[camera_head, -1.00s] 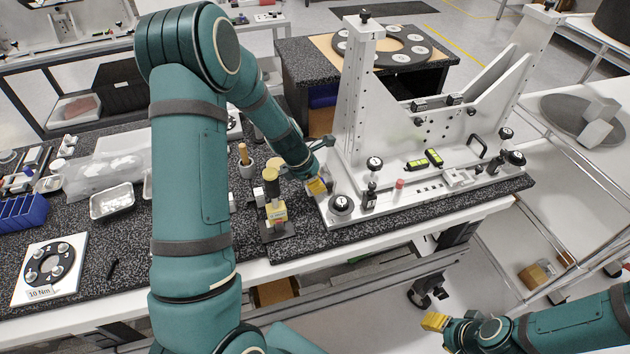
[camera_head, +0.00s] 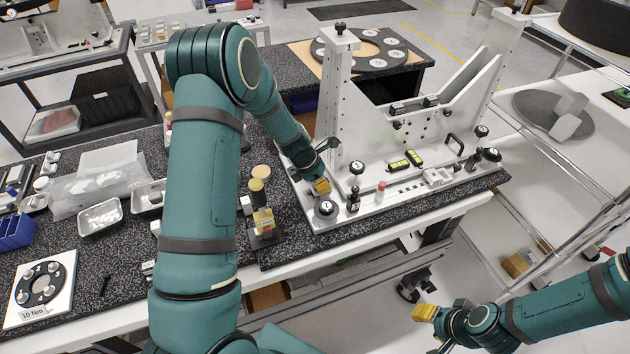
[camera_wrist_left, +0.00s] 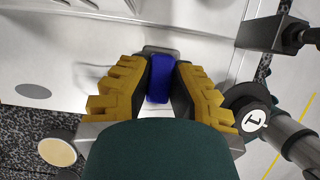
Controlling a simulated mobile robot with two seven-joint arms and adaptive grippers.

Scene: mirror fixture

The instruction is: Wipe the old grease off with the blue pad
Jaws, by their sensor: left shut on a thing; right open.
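The blue pad (camera_wrist_left: 160,78) sits between the yellow fingers of my left gripper (camera_wrist_left: 160,85), which is shut on it. In the left wrist view the pad is over the pale metal base plate (camera_wrist_left: 60,60) of the fixture; I cannot tell whether it touches. In the head view my left gripper (camera_head: 321,187) is low at the left end of the white fixture (camera_head: 345,100), and the pad is hidden there. No grease can be made out clearly. My right gripper (camera_head: 426,313) is open and empty at the lower right, away from the table.
A black knob marked 1 (camera_wrist_left: 250,118) stands close to the left gripper. A yellow-and-black device (camera_head: 262,215) stands left of the fixture. Metal trays (camera_head: 100,217) and a ring on a white plate (camera_head: 42,287) lie further left on the speckled table.

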